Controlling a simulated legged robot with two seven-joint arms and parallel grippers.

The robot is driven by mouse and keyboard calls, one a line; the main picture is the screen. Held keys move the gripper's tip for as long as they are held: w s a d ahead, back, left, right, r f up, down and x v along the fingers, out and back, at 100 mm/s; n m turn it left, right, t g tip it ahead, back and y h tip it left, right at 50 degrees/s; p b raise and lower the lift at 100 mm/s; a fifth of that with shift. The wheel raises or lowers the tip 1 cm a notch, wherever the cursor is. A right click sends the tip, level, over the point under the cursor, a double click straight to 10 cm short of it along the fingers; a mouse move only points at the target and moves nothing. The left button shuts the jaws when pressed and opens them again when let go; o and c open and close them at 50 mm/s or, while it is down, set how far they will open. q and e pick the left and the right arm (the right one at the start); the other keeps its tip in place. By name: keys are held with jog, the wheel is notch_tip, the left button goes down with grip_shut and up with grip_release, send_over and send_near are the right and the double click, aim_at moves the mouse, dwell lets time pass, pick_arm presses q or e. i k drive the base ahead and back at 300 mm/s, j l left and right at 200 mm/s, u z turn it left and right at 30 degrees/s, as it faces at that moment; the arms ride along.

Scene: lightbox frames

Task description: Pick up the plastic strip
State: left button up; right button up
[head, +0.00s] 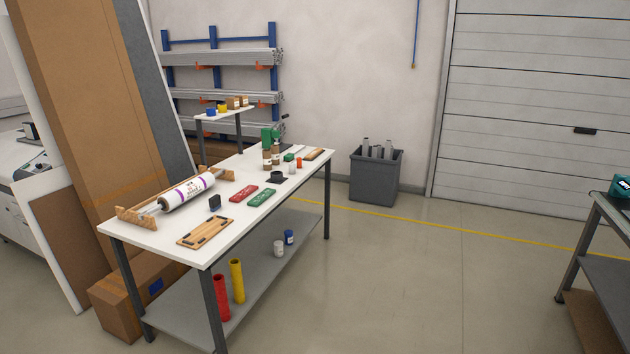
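No object here can be clearly told as the plastic strip. A white worktable (150,238) stands left of centre with many small items on it. A thin pale flat piece (305,152) lies near its far right end, beside a wooden piece (319,154); its material is too small to tell. A wooden board with dark bars (205,232) lies near the front edge. A red flat item (238,196) and a green flat item (261,197) lie near the middle. Neither of my grippers is in view.
A printed roll on a wooden stand (187,192) fills the table's left part. Red (222,298) and yellow (237,281) tubes stand on its lower shelf. A grey bin (375,180) stands behind right. Another table (610,232) is at the right edge. The floor between is clear.

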aim_at(297, 150)
jog(key=i, duration=2.9)
jog(key=i+u, duration=0.15)
jog(key=i, duration=0.5)
jog(key=i+l+u, duration=0.15)
jog(key=i, duration=0.5)
